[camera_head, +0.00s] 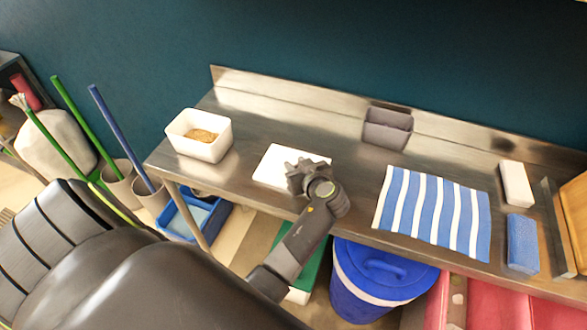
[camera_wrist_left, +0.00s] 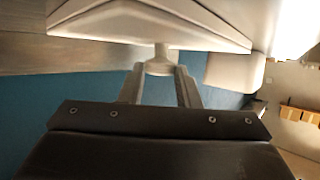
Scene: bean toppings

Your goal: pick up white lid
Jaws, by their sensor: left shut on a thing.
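The white lid (camera_head: 272,160) is a flat white piece over the steel counter, to the right of the white tub. In the left wrist view the lid (camera_wrist_left: 110,22) fills the top, with its small knob (camera_wrist_left: 160,62) between the fingers. My left gripper (camera_head: 308,176) is at the lid's right part and covers some of it in the head view. In the left wrist view the gripper (camera_wrist_left: 160,78) is shut on the knob. I cannot tell whether the lid touches the counter. My right gripper is not in view.
A white tub (camera_head: 176,142) with tan contents stands left on the steel counter (camera_head: 345,180). A grey holder (camera_head: 387,128) is at the back. A striped cloth (camera_head: 433,210), blue sponge (camera_head: 522,244) and white block (camera_head: 516,184) lie right. A blue bin (camera_head: 350,283) stands below.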

